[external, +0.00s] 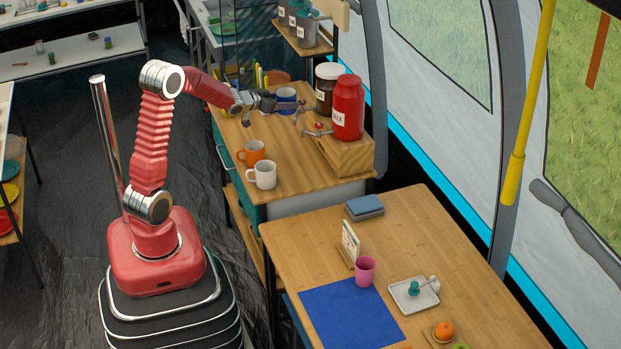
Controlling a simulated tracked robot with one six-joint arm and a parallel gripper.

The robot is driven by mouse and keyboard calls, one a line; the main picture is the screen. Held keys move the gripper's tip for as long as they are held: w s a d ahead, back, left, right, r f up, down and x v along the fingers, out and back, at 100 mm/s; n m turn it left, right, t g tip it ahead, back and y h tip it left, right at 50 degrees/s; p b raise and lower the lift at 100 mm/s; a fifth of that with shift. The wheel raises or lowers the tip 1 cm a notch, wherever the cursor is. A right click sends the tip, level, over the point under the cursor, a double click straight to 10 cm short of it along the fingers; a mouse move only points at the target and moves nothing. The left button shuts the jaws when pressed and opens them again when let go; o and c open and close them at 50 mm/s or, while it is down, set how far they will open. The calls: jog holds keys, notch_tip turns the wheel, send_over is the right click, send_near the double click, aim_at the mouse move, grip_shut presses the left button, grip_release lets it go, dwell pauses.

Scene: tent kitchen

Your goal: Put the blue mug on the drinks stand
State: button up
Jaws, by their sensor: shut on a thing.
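The blue mug (288,96) is at the far part of the wooden counter, left of the dark jar. My gripper (272,103) reaches it from the left and is shut on it, partly hiding it. I cannot tell whether the mug touches the counter. What looks like the drinks stand (352,157) is a wooden block at the counter's right side, to the right of and nearer than the mug. It bears a red labelled container (348,107) and a dark jar with a white lid (327,88); small tap-like handles (317,129) show at its left.
An orange mug (251,153) and a white mug (263,175) stand at the counter's near left. A shelf with grey canisters (306,32) is behind. A nearer table holds a blue mat (350,313), a pink cup (365,271) and a white tray (408,302).

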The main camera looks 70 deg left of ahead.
jog(key=shift+s+a+f, duration=0.15)
jog(key=shift+s+a, duration=0.05)
jog(key=shift+a, duration=0.35)
jog(key=s+a+f+m+h, duration=0.4)
jog(key=s+a+f+h, duration=0.1)
jog(key=s+a+f, duration=0.4)
jog(key=s+a, duration=0.2)
jog(key=s, duration=0.2)
jog(key=shift+s+a+f+m+t+h, duration=0.3)
jog(key=shift+s+a+f+m+h, duration=0.05)
jog(key=shift+f+m+h, duration=0.05)
jog(key=shift+f, duration=0.1)
jog(key=shift+f, duration=3.05)
jog(key=shift+f, duration=1.85)
jog(key=shift+f, duration=0.1)
